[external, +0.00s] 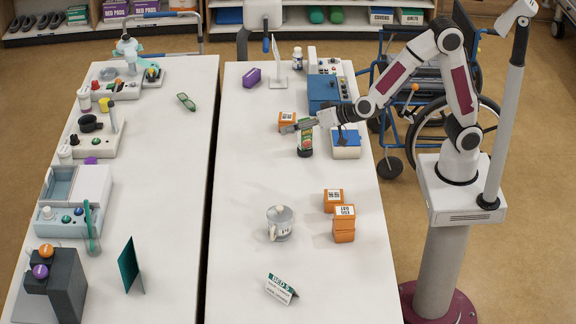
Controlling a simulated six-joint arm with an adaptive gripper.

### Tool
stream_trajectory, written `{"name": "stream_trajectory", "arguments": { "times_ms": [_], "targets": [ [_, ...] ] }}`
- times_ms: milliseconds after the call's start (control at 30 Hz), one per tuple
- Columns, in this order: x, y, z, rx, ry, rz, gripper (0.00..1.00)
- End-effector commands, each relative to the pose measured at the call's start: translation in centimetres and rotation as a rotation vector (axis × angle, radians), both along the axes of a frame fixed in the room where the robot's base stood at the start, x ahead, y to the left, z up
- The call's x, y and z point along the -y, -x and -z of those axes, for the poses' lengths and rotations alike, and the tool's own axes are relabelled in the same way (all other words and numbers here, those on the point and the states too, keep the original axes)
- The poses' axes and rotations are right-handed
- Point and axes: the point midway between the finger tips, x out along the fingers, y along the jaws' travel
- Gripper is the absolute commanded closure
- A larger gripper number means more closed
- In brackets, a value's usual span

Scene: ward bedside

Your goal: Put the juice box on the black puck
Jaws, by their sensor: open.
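I cannot pick out the black puck for certain. A dark round piece (88,123) sits on a white device on the left-hand table.
A gap separates the tables. Bare tabletop (250,165) lies left of the carton.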

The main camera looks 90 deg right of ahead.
Motion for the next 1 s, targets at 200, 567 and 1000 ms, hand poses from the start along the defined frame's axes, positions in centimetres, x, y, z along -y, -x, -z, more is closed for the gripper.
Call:
{"name": "stream_trajectory", "arguments": {
  "times_ms": [200,567,1000],
  "targets": [
    [-2.7,2.4,-2.9,-0.035,-0.035,-0.153,0.51],
    [-5.8,8.9,-5.9,-0.135,-0.03,-0.378,0.51],
    [-6.2,19.6,-6.7,-0.317,0.064,-0.569,0.51]
  ]
}}
